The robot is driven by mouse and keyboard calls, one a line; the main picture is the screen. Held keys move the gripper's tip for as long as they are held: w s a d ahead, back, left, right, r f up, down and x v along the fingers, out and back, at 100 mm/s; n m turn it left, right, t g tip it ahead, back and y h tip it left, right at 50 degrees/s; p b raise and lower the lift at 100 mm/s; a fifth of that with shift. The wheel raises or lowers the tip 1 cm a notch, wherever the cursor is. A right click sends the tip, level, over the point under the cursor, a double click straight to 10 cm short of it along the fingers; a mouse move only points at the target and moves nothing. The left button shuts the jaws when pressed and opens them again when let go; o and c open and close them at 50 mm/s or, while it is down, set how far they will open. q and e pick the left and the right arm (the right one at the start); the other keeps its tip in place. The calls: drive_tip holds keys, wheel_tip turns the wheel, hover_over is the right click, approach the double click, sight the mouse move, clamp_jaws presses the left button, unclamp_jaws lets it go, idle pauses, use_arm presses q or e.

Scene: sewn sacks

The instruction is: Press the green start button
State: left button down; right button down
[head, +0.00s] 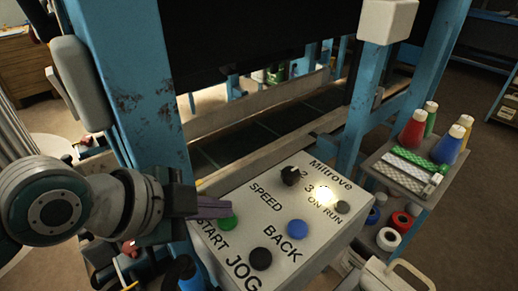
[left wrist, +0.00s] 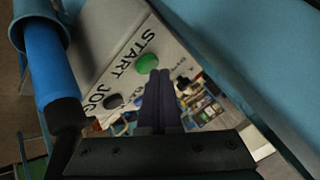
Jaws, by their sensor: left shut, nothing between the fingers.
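The green start button (head: 229,223) sits at the left edge of a white slanted control panel (head: 262,213), above the word START. My left gripper (head: 229,207) comes in from the left, shut and empty, with its dark fingertips just over the button's far side. The left wrist view also shows the green button (left wrist: 147,63) right by the shut fingertips (left wrist: 160,74), which cover a little of its edge. I cannot tell whether they touch it. My right gripper is not in view.
The panel also carries a black JOG button (head: 260,259), a blue BACK button (head: 297,229), a black speed knob (head: 290,176) and a glowing lamp (head: 323,196). A blue post (head: 132,84) rises behind my left arm. A shelf (head: 405,178) with thread cones stands right.

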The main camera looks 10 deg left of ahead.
sight(219, 223)
use_arm(q)
drive_tip(key=shift+f+b, duration=0.3)
drive_tip(key=shift+f, duration=0.15)
drive_tip(key=shift+r, duration=0.1)
idle(0.5)
drive_tip(key=shift+r+p, duration=0.8)
drive_tip(key=shift+p, duration=0.15)
wheel_tip(219, 223, up, 5)
drive_tip(key=p, duration=0.5)
drive_tip(key=shift+r, duration=0.1)
idle(3.1)
